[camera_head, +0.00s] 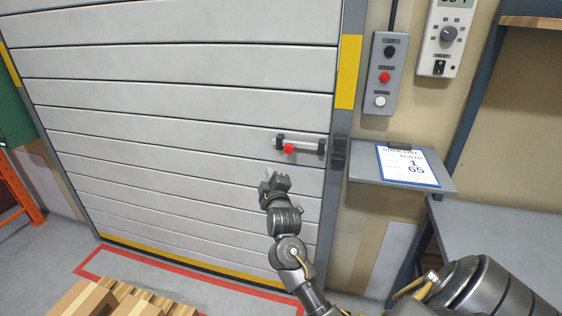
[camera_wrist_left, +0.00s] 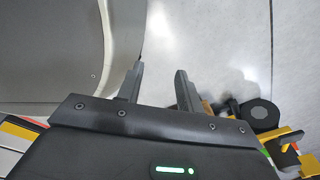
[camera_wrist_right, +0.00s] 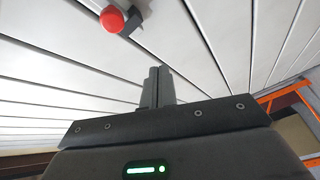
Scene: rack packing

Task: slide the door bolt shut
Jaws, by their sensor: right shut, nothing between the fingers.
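The door bolt (camera_head: 306,147) is a pale bar in dark brackets on the grey slatted door. Its red knob (camera_head: 288,148) sits near the left bracket. The dark keeper (camera_head: 338,153) is on the door frame to the right, and a small gap shows between it and the right bracket. My right gripper (camera_head: 268,178) is shut and empty, below and left of the knob and apart from it. In the right wrist view, its closed fingers (camera_wrist_right: 157,88) point at the door, with the red knob (camera_wrist_right: 112,18) at upper left. My left gripper (camera_wrist_left: 158,85) is open and empty over the floor.
A shelf with a clipboard (camera_head: 408,165) juts out right of the door frame. A button box (camera_head: 384,73) and a dial panel (camera_head: 446,38) hang above it. A grey bench (camera_head: 500,235) stands at right. Wooden slats (camera_head: 115,300) lie at the lower left.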

